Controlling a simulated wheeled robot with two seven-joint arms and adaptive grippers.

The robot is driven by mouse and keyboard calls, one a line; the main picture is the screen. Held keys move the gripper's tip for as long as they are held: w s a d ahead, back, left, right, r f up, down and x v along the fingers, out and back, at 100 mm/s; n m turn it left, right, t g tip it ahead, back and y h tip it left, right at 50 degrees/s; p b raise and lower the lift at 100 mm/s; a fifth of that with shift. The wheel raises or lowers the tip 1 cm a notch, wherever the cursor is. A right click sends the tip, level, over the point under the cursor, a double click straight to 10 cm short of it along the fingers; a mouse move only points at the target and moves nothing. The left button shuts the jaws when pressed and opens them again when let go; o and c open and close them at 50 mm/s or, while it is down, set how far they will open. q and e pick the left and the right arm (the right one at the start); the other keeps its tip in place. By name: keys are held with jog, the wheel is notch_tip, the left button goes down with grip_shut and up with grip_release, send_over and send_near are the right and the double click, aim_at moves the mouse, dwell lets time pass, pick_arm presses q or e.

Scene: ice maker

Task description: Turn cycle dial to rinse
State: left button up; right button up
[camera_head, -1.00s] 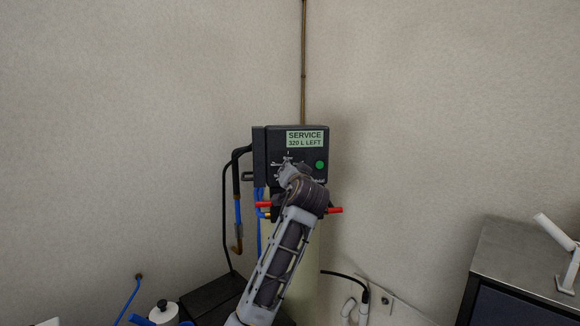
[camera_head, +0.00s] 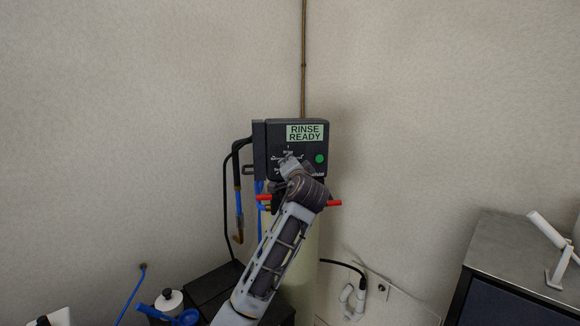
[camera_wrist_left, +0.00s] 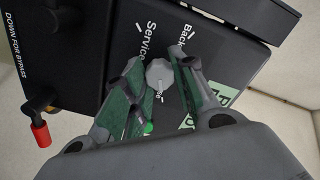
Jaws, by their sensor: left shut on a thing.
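The black control head (camera_head: 262,150) stands against the wall in the head view. Its display (camera_head: 304,132) reads "RINSE READY", and a green round light or button (camera_head: 320,158) sits below it. The grey cycle dial (camera_wrist_left: 159,73) shows in the left wrist view between the fingers, with "Service" and "Back..." printed around it; other lettering is partly covered. My left gripper (camera_wrist_left: 158,68) is shut on the dial. In the head view, my left gripper (camera_head: 290,168) hides most of the dial. My right gripper is in neither view.
Red-ended valve handles (camera_head: 334,203) stick out below the control head. Black and blue hoses (camera_head: 239,205) hang at its left. A metal-topped cabinet (camera_head: 510,250) stands at the right, and a white jug (camera_head: 169,300) at the lower left.

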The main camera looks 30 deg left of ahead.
pick_arm(q)
jog(key=shift+r, duration=0.15)
jog(key=o, duration=1)
jog(key=shift+d, duration=0.1)
jog(key=shift+o, duration=0.2)
jog(key=shift+s, duration=0.1)
jog(key=v, duration=1.1)
jog(key=shift+s+d, duration=0.25)
